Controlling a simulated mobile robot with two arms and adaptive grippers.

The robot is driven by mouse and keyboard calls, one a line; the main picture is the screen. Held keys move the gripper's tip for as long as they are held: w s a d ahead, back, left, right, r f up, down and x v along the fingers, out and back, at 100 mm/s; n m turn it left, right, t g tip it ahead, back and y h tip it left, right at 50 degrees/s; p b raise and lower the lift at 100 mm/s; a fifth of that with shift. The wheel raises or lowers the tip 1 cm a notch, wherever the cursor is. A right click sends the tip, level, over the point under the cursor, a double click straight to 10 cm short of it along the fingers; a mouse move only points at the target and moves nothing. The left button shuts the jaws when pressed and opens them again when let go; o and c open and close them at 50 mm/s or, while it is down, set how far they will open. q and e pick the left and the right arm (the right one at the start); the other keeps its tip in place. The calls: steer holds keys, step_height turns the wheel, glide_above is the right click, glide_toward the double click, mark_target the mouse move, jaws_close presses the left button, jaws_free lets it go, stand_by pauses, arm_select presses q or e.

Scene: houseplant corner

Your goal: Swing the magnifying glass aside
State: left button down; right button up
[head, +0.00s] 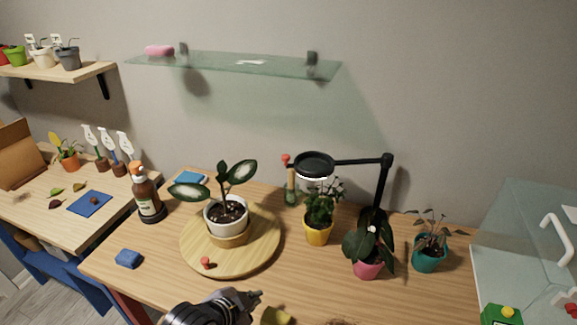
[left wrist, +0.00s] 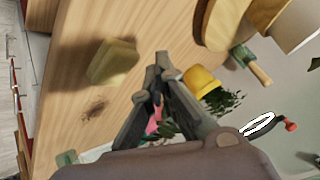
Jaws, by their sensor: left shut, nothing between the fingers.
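The magnifying glass (head: 314,164) has a round black head with a lit white ring, on a black jointed arm (head: 352,162) that runs right to an elbow and down behind the pink-potted plant. Its head hangs above the plant in the yellow pot (head: 318,235). The lit ring also shows in the left wrist view (left wrist: 258,125). My left gripper (head: 258,297) is low at the table's front, well apart from the magnifying glass. In the left wrist view its fingertips (left wrist: 157,73) are together with nothing between them. My right gripper is not in view.
A white-potted plant (head: 226,215) stands on a round wooden board (head: 205,262). A pink-potted plant (head: 367,265) and teal-potted plant (head: 430,257) stand right. A yellowish sponge (left wrist: 113,62) lies near my left gripper. A glass shelf (head: 235,66) hangs above; a glass case (head: 525,240) is at right.

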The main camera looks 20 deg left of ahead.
arm_select(q)
steer(key=w+r+m+t+h, duration=0.1)
steer(key=w+r+m+t, duration=0.35)
steer(key=w+r, duration=0.4)
steer(key=w+r+m+t+h, duration=0.25)
steer(key=w+r+m, duration=0.35)
steer(key=r, duration=0.5)
steer(key=w+f+p, duration=0.1)
steer(key=w+p, duration=0.3)
steer(key=w, duration=0.8)
steer(key=shift+w+f+t+y, duration=0.15)
steer(key=shift+f+t+y, duration=0.15)
steer(key=shift+f+y, duration=0.15)
